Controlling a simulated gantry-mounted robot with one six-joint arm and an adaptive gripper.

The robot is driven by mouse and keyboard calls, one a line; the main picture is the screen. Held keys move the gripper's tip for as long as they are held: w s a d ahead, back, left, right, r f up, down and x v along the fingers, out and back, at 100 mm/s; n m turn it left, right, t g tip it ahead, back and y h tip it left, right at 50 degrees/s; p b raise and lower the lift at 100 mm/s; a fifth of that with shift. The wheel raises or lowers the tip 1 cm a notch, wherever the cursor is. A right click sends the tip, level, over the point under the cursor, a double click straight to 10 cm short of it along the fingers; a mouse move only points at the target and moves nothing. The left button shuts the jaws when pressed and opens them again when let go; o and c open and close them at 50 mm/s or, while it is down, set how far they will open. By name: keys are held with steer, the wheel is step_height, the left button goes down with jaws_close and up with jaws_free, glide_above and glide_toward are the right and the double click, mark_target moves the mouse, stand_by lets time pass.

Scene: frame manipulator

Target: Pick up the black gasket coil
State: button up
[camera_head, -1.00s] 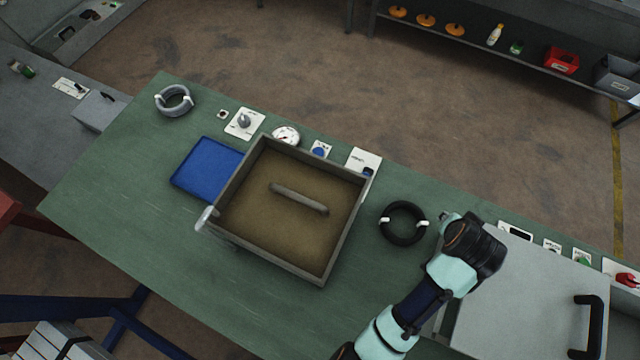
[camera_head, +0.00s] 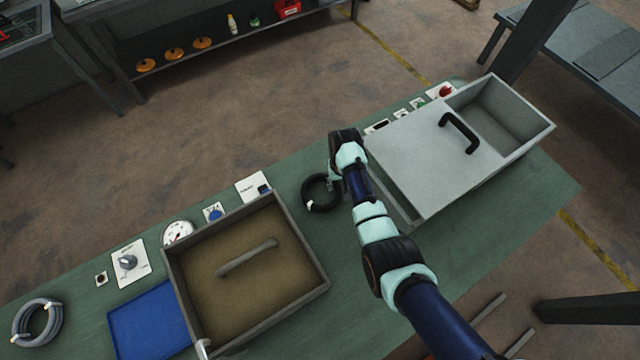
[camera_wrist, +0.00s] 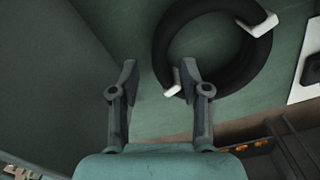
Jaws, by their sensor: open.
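The black gasket coil (camera_head: 318,200) lies flat on the green table, between the brown-floored tray and the grey metal box. It is a black ring with white clips. In the wrist view the coil (camera_wrist: 161,48) fills the upper middle. My gripper (camera_wrist: 157,72) is open and empty there. Its right finger overlaps the coil's lower left edge near a white clip, and its left finger is left of the coil over bare table. I cannot tell the height above the coil. In the head view my arm's end covers the coil's right side, and the fingers (camera_head: 334,172) are mostly hidden.
The grey metal box (camera_head: 418,212) stands close right of the coil; its wall fills the left of the wrist view. The brown-floored tray (camera_head: 322,288) is to the left. A grey coil (camera_head: 20,345), blue tray (camera_head: 125,312) and small panel parts line the table.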

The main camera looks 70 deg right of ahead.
mark_target(338, 188)
step_height(338, 188, down, 4)
steer(key=shift+a+r+b, duration=0.15)
steer(key=shift+b, duration=0.25)
steer(key=shift+w, duration=0.1)
jaws_close()
steer(key=shift+r, duration=0.1)
step_height(338, 188, up, 20)
steer(key=p, duration=0.3)
steer(key=shift+p, duration=0.3)
